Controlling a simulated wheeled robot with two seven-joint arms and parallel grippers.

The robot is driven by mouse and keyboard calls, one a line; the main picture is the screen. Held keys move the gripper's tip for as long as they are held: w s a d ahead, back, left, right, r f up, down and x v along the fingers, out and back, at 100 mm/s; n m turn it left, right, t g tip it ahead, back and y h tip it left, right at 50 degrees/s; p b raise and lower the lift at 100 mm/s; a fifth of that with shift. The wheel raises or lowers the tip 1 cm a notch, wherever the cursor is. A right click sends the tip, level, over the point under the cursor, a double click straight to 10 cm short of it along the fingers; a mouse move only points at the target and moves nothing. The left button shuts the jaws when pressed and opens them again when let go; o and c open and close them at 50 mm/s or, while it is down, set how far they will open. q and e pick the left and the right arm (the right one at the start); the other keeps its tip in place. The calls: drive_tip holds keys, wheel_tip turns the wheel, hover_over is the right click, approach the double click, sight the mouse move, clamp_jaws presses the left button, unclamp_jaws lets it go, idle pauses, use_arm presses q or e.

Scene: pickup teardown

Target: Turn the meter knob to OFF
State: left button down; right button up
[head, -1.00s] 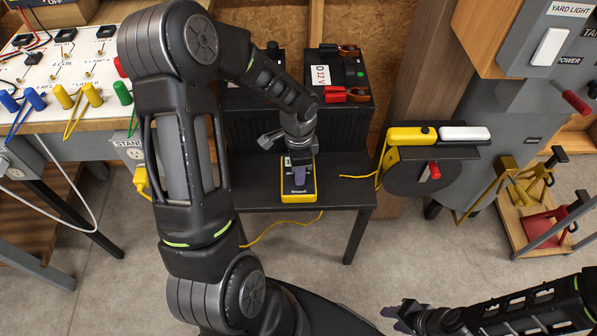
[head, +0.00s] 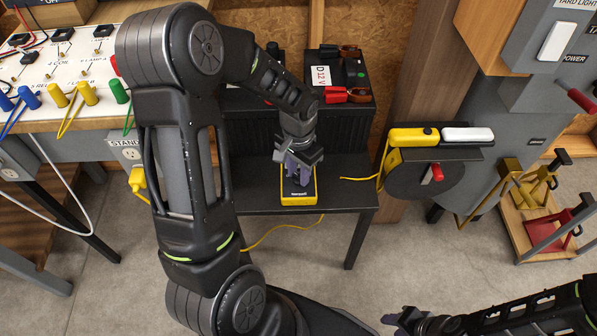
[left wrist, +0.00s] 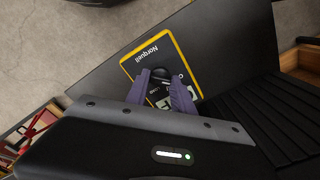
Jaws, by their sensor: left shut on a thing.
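The meter (head: 298,200) is a black unit with a yellow rim, lying on the small black table. It also shows in the left wrist view (left wrist: 149,55), with "Norquell" printed on its face. My left gripper (head: 297,177) is over the meter, pointing down at it. In the left wrist view its purple fingers (left wrist: 163,88) are on either side of the round black knob (left wrist: 160,72), shut on it. The fingers hide part of the knob and its dial markings, so its setting cannot be read. My right gripper (head: 392,316) is low at the right, away from the meter; its finger opening is unclear.
Behind the meter stands a dark battery unit (head: 340,75) with red clamps. A bench with colored plugs (head: 60,112) is at the left.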

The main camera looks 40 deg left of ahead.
sight(298, 176)
idle(0.3)
use_arm(q)
drive_tip(key=c, duration=1.1)
unclamp_jaws()
wheel_tip(298, 176, up, 8)
drive_tip(key=shift+f+p, duration=0.1)
drive_tip(key=shift+p, duration=0.65)
